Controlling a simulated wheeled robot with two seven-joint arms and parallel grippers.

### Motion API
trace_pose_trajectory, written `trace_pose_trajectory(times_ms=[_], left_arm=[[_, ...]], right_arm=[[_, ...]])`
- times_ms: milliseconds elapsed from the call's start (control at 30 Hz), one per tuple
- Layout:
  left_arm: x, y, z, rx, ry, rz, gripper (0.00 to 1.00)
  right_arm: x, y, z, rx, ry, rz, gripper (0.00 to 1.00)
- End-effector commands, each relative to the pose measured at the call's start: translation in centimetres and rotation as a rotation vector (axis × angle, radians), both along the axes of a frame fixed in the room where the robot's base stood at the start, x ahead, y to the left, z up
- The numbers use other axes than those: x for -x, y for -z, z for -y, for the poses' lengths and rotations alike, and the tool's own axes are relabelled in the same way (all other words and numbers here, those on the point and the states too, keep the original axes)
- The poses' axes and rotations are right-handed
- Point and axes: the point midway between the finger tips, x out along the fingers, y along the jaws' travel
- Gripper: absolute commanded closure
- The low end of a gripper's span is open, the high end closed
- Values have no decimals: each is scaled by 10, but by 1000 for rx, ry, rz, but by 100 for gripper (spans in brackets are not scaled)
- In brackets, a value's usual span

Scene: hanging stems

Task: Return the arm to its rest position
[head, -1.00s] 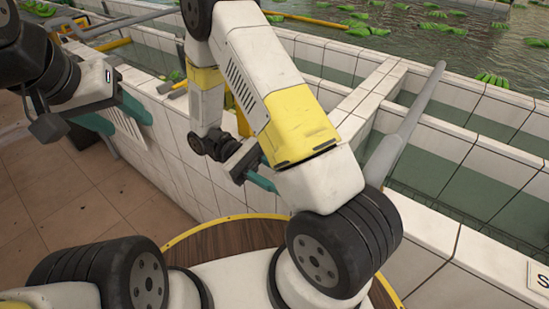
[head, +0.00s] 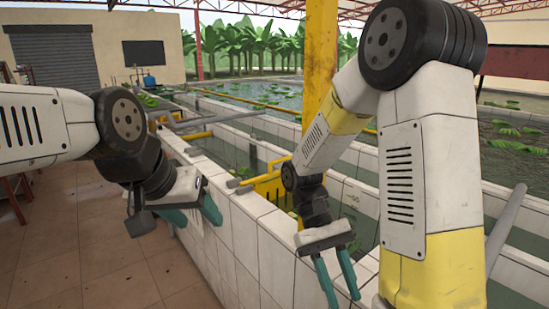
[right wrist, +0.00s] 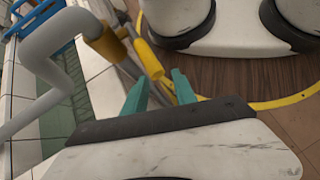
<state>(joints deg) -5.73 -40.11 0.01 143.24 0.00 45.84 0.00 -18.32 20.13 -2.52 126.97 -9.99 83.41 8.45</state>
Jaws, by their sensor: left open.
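My left gripper (head: 194,213) comes in from the left in the head view, with teal fingers apart and nothing between them. It hangs beside the white tiled wall, over the tan floor side. My right gripper (head: 338,283) points down in front of the tiled tank walls, its teal fingers apart and empty. In the right wrist view the right gripper (right wrist: 160,92) shows both teal fingertips with a gap between them. My right arm's white and yellow links fill the right of the head view.
White tiled tank walls (head: 243,240) run away from me, with green water between them. A yellow post (head: 320,55) stands behind the right arm. A grey pipe (head: 505,230) is at right. The tiled floor (head: 95,260) at left is clear. A shuttered building (head: 55,57) stands far off.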

Motion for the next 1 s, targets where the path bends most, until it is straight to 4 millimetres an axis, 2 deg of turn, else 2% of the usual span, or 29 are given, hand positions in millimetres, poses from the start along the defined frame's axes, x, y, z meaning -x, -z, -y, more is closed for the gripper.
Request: trace_pose_trajectory(times_ms=[367, 700, 833, 1000], left_arm=[[0, 0, 0, 0, 0, 0, 45], [0, 0, 0, 0, 0, 0, 45], [0, 0, 0, 0, 0, 0, 45], [0, 0, 0, 0, 0, 0, 45]], right_arm=[[-20, -48, 0, -277, 142, 561, 67], [-35, -110, 8, -436, 223, 1084, 67], [-36, -130, 11, -466, 239, 1225, 67], [-36, -142, 14, -480, 245, 1309, 67]])
